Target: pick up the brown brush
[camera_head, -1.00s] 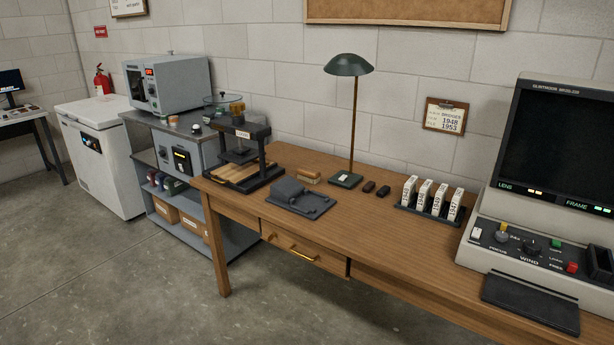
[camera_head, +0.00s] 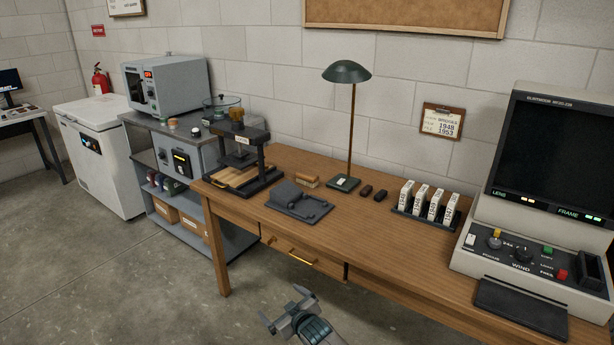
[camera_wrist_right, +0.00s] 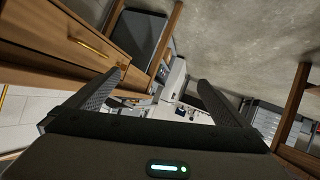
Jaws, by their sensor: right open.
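A small brown, tan-edged block that looks like the brown brush (camera_head: 307,182) lies on the wooden desk (camera_head: 400,250), between the grey tape-dispenser-like device and the lamp base. It is too small to make out bristles. My right gripper (camera_head: 284,304) is in the bottom middle of the head view, in front of the desk and well apart from the brush. It is open and empty. In the right wrist view its two fingers (camera_wrist_right: 158,82) stand wide apart, with the desk drawer and floor behind; the brush does not show there. My left gripper is not in view.
A green lamp (camera_head: 343,183) stands behind a small dark brown block (camera_head: 366,190) and a black one (camera_head: 380,196). The grey device (camera_head: 298,202) lies nearer the front edge. A press (camera_head: 240,165) stands left, a label rack (camera_head: 425,215) and film reader (camera_head: 535,260) right.

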